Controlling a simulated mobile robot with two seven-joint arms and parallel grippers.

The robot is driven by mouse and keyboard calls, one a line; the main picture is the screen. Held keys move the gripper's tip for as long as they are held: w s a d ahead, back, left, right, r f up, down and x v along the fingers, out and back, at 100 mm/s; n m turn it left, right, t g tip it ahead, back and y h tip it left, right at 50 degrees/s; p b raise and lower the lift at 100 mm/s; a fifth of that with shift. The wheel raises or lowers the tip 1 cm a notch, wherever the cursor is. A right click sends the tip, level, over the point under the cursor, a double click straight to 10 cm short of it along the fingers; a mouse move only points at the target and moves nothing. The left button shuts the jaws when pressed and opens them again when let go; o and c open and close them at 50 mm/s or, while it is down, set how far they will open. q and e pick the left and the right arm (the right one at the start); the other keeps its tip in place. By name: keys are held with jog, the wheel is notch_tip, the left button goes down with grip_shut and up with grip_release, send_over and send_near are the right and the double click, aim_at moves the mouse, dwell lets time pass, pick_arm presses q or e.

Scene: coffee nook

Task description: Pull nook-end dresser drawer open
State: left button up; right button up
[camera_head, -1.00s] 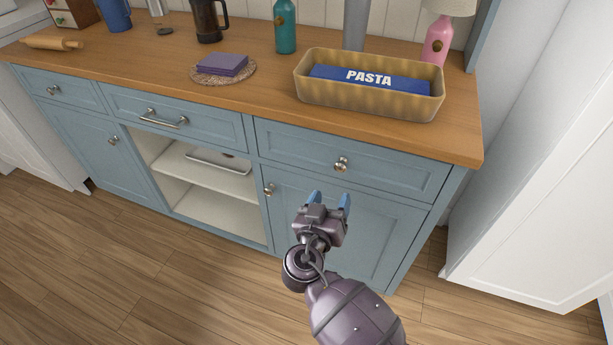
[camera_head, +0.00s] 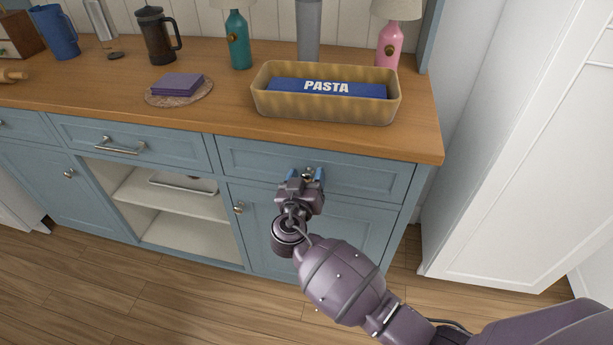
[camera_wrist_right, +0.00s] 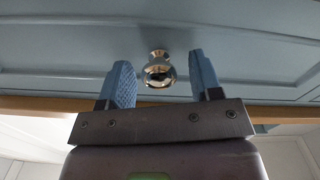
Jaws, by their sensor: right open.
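The nook-end dresser drawer (camera_head: 367,181) is the blue drawer at the right end of the dresser, under the pasta basket. It looks shut. Its round metal knob (camera_head: 308,172) is partly hidden by my right gripper (camera_head: 306,176) in the head view. In the right wrist view the knob (camera_wrist_right: 158,70) sits between the two blue fingertips of my right gripper (camera_wrist_right: 161,80), with a gap on both sides. The gripper is open and holds nothing. My left gripper is not in view.
The wooden top (camera_head: 215,116) holds a basket (camera_head: 325,107) with a pasta pack, napkins, bottles and a press pot. A cupboard door (camera_head: 250,225) with a knob lies below the drawer. A white cabinet (camera_head: 515,150) stands to the right. The floor in front is clear.

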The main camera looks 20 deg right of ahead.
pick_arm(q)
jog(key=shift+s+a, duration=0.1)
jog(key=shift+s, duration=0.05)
pick_arm(e)
jog(key=c, duration=1.1)
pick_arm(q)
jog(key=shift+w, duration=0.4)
